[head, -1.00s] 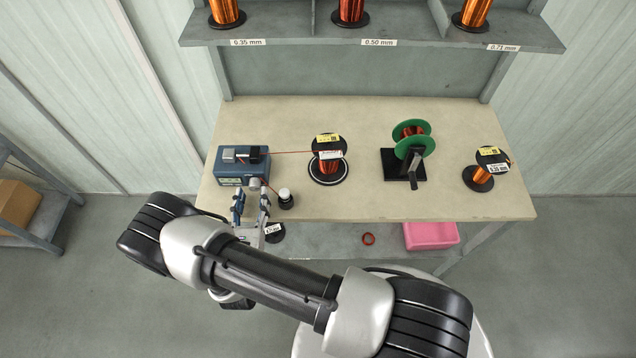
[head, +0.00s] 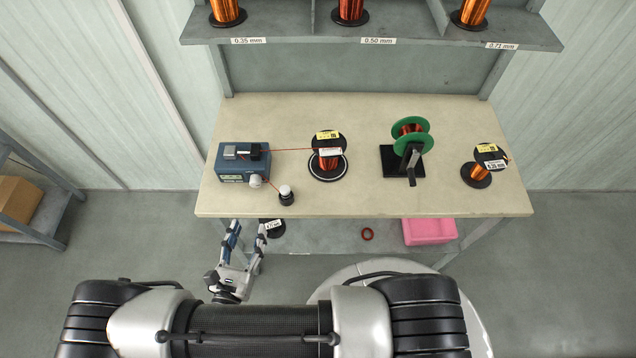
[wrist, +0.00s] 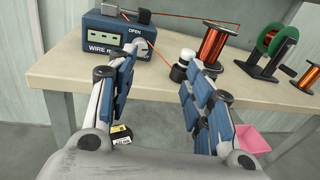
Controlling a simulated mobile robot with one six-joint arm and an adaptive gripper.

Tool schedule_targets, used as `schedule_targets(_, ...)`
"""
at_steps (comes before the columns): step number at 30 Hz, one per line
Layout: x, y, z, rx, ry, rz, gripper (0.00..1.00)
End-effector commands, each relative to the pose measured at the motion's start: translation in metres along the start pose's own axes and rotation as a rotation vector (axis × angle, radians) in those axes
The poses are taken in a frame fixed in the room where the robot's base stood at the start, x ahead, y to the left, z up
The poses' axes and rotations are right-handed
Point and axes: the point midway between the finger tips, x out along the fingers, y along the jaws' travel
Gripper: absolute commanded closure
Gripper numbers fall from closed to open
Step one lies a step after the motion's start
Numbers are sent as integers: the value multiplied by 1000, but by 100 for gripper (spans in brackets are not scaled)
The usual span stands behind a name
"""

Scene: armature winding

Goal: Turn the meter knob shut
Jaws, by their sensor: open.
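The blue meter (head: 243,161) stands at the left end of the workbench. Its pale round knob (head: 255,181) is on the front face, right of the display. My gripper (head: 246,228) is open and empty, in front of the bench's front edge and apart from the knob. In the wrist view my gripper (wrist: 157,85) has its two fingers spread wide with nothing between them.
A small black pot with a white cap (head: 286,195) stands right of the knob. A red wire runs from the meter to a copper spool (head: 328,160). A green reel (head: 412,138) and another spool (head: 477,172) stand farther right. A pink bin (head: 429,231) sits on the lower shelf.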

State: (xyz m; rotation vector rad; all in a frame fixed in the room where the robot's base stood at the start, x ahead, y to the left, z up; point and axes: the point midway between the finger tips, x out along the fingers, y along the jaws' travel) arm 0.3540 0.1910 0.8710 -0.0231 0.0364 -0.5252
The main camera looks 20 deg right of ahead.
Motion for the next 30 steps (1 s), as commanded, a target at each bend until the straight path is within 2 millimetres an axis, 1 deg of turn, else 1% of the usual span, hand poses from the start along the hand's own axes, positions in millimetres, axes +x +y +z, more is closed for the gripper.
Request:
schedule_targets(1,5,-1,8,25,11,-37,53)
schedule_targets(8,25,-17,46,139,63,-227,53)
schedule_targets(15,43,-41,83,269,124,-430,53)
schedule_targets(24,58,-78,124,449,202,-673,53)
schedule_targets(30,61,-104,146,580,255,-825,53)
